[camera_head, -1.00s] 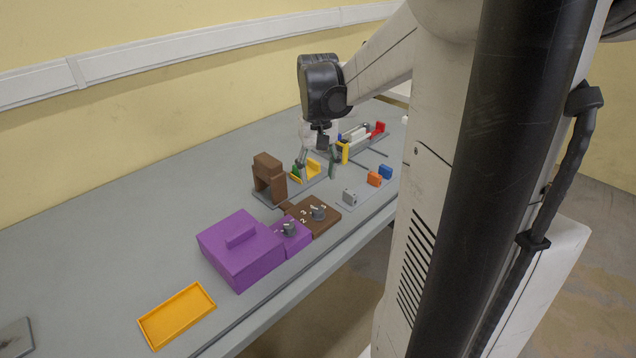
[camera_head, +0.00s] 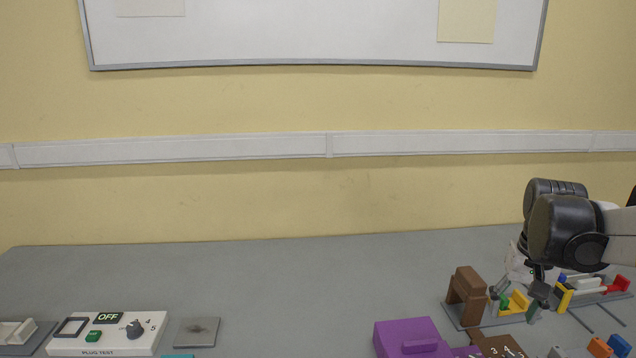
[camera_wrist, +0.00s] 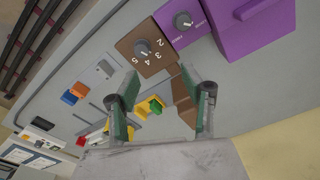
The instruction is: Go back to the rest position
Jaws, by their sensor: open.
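My gripper (camera_head: 518,306) is at the right of the head view, pointing down over the board with the brown arch and coloured blocks. In the wrist view my gripper (camera_wrist: 161,95) is open, its two green-padded fingers wide apart with nothing held between them. A yellow block (camera_wrist: 153,106) and a small green block (camera_wrist: 156,104) show beyond the gap between the fingers. The brown arch (camera_head: 466,296) stands just left of the gripper in the head view. I cannot tell the gripper's exact height above the board.
A purple box (camera_head: 408,337) and a brown dial box (camera_wrist: 146,49) stand near the board. Orange (camera_head: 599,347) and blue (camera_head: 620,345) blocks are at the lower right. A white plug-test box (camera_head: 108,333) is at the left. The table's middle is clear.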

